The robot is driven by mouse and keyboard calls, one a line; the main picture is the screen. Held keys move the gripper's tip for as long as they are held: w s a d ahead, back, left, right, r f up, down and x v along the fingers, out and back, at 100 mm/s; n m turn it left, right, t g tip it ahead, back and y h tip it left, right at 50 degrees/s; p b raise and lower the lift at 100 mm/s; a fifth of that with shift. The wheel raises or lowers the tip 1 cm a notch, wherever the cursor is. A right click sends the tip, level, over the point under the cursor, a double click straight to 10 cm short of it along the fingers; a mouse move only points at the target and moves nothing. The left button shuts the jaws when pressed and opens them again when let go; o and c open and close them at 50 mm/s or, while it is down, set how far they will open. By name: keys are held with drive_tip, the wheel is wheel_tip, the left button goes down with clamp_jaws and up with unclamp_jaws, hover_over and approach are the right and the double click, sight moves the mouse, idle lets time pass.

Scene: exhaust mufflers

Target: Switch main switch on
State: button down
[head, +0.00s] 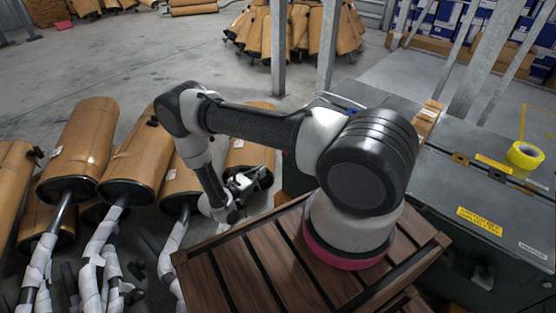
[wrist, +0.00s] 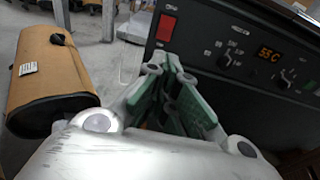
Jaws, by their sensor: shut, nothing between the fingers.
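The main switch is a red rocker (wrist: 166,27) on the dark control panel (wrist: 225,35), at the upper middle of the wrist view. I cannot tell which way the rocker is tipped. My gripper (wrist: 172,82) is shut and empty, with its green-padded fingers below the switch in the picture. No contact with the switch shows. In the head view my gripper (head: 246,182) is beyond the wooden slatted top, beside the mufflers; the switch is not visible there.
A brown-wrapped muffler (wrist: 50,75) stands at the left of the wrist view. Several mufflers (head: 80,150) crowd the left of the head view. Yellow tape (head: 525,155) lies on the grey machine.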

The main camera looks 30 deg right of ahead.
drive_tip(key=x, duration=1.2)
drive_tip(key=shift+d, duration=0.25)
drive_tip(key=shift+w, duration=0.1)
drive_tip(key=shift+w+d+f, duration=0.25)
drive_tip(key=shift+d+f, duration=0.1)
drive_tip(key=shift+d, duration=0.3)
drive_tip(key=s+a+f, duration=0.1)
drive_tip(key=s+a, duration=0.1)
drive_tip(key=a, duration=0.5)
drive_tip(key=s+a+f, duration=0.1)
drive_tip(key=s+a, duration=0.2)
drive_tip(key=a, duration=0.3)
drive_tip(key=shift+a, duration=0.35)
